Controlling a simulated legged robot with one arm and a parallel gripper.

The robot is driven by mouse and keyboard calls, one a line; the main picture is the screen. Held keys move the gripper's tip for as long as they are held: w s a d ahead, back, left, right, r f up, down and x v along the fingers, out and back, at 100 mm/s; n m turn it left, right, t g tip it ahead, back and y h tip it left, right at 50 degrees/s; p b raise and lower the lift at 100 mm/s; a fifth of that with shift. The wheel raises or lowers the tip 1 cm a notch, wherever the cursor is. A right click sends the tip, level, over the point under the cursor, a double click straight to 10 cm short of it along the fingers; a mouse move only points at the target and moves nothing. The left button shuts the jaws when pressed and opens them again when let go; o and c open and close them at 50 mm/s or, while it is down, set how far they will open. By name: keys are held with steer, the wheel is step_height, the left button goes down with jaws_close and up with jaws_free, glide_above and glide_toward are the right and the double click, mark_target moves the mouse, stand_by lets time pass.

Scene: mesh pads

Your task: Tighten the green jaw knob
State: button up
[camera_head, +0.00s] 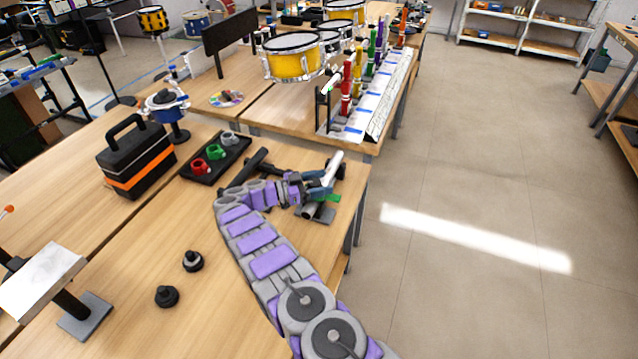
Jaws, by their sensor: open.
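A small green part (331,198) shows at the right edge of the near table, beside a grey stand with a flat base (322,215). It may be the green jaw knob, but it is small and partly hidden by my gripper. My gripper (320,181) is open just above and left of this green part; I cannot tell whether they touch. A white cylinder (334,167) rises tilted by the fingers. Another green piece (215,152), shaped like a small mug, sits in a black tray (204,175) between a red one (198,166) and a grey one (229,138).
A black and orange toolbox (137,165) stands left of the tray. Two black knobs (193,261) (166,296) lie on the wooden table (130,250). Drums (291,62) and colored clamps on a white board (372,100) stand behind. The floor at right is clear.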

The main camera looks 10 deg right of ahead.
mark_target(319, 181)
step_height(319, 181, up, 4)
steer(key=shift+s+a+f+p, duration=0.1)
steer(key=shift+p, duration=0.75)
steer(key=shift+s+p, duration=0.55)
steer(key=shift+s, duration=1.15)
steer(key=s+r+p, duration=0.1)
steer(key=s+p, duration=0.1)
steer(key=s, duration=1)
steer(key=shift+s+a, duration=0.15)
